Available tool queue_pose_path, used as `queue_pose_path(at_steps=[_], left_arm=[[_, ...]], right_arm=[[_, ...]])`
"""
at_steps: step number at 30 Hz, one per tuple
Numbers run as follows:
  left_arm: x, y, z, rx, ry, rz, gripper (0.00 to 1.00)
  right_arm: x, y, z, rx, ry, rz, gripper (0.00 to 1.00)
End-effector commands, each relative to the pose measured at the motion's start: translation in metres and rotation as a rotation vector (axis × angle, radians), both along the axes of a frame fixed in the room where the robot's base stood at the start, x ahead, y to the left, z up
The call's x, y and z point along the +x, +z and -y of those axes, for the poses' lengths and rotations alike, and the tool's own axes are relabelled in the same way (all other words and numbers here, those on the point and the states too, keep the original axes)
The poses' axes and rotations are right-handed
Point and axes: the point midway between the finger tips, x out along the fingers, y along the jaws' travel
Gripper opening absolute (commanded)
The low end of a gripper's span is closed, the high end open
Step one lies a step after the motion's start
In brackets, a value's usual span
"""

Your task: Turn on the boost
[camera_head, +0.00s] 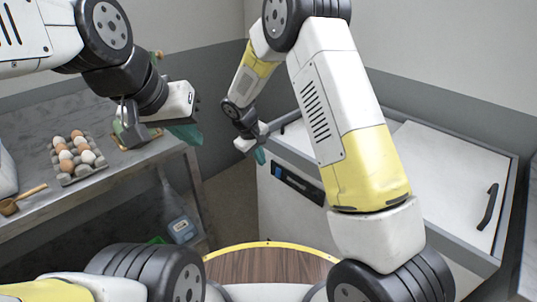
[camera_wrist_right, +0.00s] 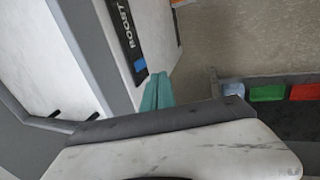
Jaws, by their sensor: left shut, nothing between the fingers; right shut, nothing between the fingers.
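A white chest unit (camera_head: 275,215) with a grey rim stands in the middle right of the head view. Its front carries a black panel (camera_head: 300,187) with a blue part (camera_head: 277,172) at its left end. In the right wrist view the panel (camera_wrist_right: 122,35) shows white lettering and the blue part (camera_wrist_right: 140,65). My right gripper (camera_head: 260,156) is shut and empty, its teal fingertips (camera_wrist_right: 157,92) close beside the blue part; I cannot tell whether they touch. My left gripper (camera_head: 187,134) is shut and empty above the grey table's right edge.
The grey table (camera_head: 130,172) at the left holds an egg carton (camera_head: 77,158) and a wooden ladle (camera_head: 22,200). The chest's white lid (camera_head: 450,175) has a black handle (camera_head: 488,207). Red and green items (camera_wrist_right: 268,92) lie on a lower shelf.

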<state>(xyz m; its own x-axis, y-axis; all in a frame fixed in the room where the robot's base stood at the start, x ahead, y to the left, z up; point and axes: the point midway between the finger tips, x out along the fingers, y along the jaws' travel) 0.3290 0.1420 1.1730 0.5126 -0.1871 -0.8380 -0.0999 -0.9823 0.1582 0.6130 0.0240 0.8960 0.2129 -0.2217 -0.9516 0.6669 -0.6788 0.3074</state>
Motion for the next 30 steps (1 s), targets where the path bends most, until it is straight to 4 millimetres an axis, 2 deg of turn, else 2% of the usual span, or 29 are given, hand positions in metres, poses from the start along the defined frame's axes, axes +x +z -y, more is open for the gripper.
queue_pose_path(at_steps=[12,16,20,30], left_arm=[[0.000,0.000,0.000,0.000,0.000,0.000,0.00],[0.000,0.000,0.000,0.000,0.000,0.000,0.00],[0.000,0.000,0.000,0.000,0.000,0.000,0.00],[0.000,0.000,0.000,0.000,0.000,0.000,0.00]], right_arm=[[-0.001,-0.002,-0.001,0.016,0.001,-0.012,0.00],[0.001,-0.010,0.001,0.015,0.001,-0.014,0.00],[0.004,-0.028,0.005,0.015,0.000,-0.015,0.00],[0.019,-0.097,0.020,0.015,0.001,-0.014,0.00]])
